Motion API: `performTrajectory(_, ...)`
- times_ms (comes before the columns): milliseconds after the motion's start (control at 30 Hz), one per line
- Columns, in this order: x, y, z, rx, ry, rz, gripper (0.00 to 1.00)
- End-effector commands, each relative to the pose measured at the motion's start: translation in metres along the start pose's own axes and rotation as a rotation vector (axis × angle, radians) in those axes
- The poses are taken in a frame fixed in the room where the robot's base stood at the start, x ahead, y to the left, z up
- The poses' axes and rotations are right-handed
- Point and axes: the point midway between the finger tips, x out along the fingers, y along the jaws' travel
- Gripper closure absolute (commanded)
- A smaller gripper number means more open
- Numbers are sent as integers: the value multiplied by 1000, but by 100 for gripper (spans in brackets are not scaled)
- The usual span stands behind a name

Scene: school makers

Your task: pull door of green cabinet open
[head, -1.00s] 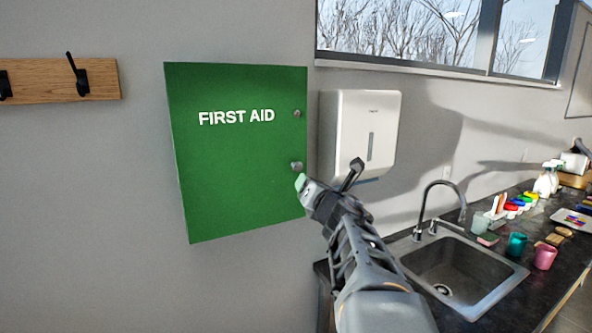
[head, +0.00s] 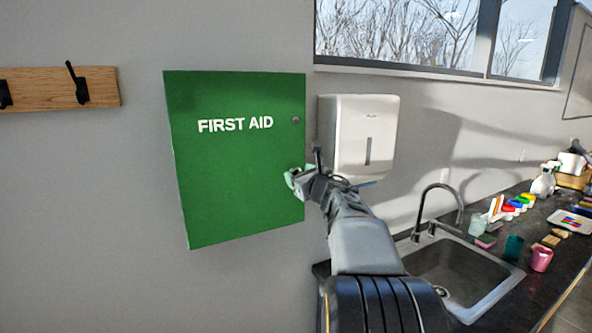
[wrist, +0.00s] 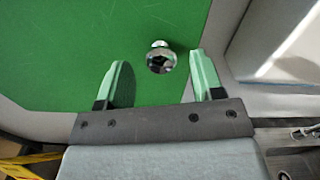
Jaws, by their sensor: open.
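The green cabinet (head: 235,170) marked FIRST AID hangs on the wall with its door closed. A small round lock or knob (head: 296,119) sits high near the door's right edge. My gripper (head: 299,172) is at the right edge of the door, below that, and hides the lower knob in the head view. In the wrist view the shiny knob (wrist: 161,58) stands out from the green door (wrist: 80,50). I cannot see contact.
A white dispenser (head: 366,135) is on the wall just right of the cabinet, close to my arm. Below are a sink (head: 455,265) with a tap (head: 425,205) and a cluttered counter. A coat hook rail (head: 40,88) is at the left. The wall below the cabinet is clear.

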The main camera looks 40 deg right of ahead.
Motion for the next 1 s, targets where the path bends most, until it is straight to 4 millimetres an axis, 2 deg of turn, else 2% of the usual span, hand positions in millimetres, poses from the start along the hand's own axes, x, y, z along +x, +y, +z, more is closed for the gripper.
performTrajectory(100, 14, 0, 1, 1, 1, 0, 39)
performTrajectory(233, 23, 0, 0, 1, 0, 0, 39)
performTrajectory(633, 27, 0, 0, 1, 0, -1, 39)
performTrajectory(1000, 27, 0, 0, 1, 0, -1, 73)
